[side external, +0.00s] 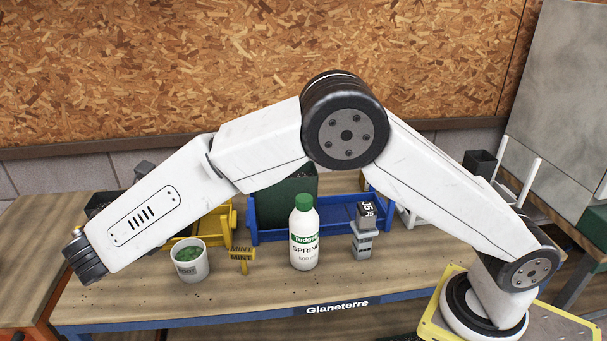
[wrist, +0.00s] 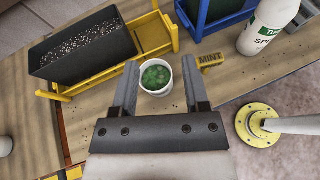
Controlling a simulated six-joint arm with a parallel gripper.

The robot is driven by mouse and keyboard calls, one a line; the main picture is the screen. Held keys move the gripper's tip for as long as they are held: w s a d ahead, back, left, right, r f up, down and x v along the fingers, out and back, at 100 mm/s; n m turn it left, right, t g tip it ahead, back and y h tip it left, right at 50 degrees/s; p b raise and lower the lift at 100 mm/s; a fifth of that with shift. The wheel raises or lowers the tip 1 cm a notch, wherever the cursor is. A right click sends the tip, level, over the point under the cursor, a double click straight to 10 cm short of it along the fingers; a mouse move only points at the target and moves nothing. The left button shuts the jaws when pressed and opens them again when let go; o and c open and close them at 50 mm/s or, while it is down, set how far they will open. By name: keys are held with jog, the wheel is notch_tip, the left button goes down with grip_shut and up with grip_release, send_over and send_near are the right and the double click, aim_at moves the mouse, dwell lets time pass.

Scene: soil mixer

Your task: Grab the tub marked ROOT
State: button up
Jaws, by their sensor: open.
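The white tub marked ROOT (side external: 190,267), with green contents, stands upright on the bench at the front left in the side view. In the wrist view the tub (wrist: 154,91) shows between and beyond the two fingers, and its label cannot be read there. My gripper (wrist: 159,68) is open and empty, with one finger on either side of the tub in the picture. I cannot tell how far the fingertips are from it. In the side view the fingers cannot be made out at the end of my arm.
A yellow MINT marker (side external: 241,256) stands just right of the tub. A white bottle with a green cap (side external: 304,240) and a grey stamp-like block (side external: 363,238) stand farther right. Behind are a yellow rack (wrist: 152,36) with a black soil bin (wrist: 85,55) and a blue rack (side external: 263,222).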

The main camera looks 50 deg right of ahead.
send_over(207, 273)
jog(key=s+a, duration=0.3)
jog(key=a, duration=0.3)
notch_tip(207, 273, down, 13)
jog(key=shift+x, duration=1.3)
jog(key=shift+w, duration=0.1)
jog(key=shift+x, duration=2.55)
jog(key=shift+a+f, duration=0.1)
jog(key=shift+f, duration=0.1)
jog(key=shift+c, duration=0.2)
grip_shut()
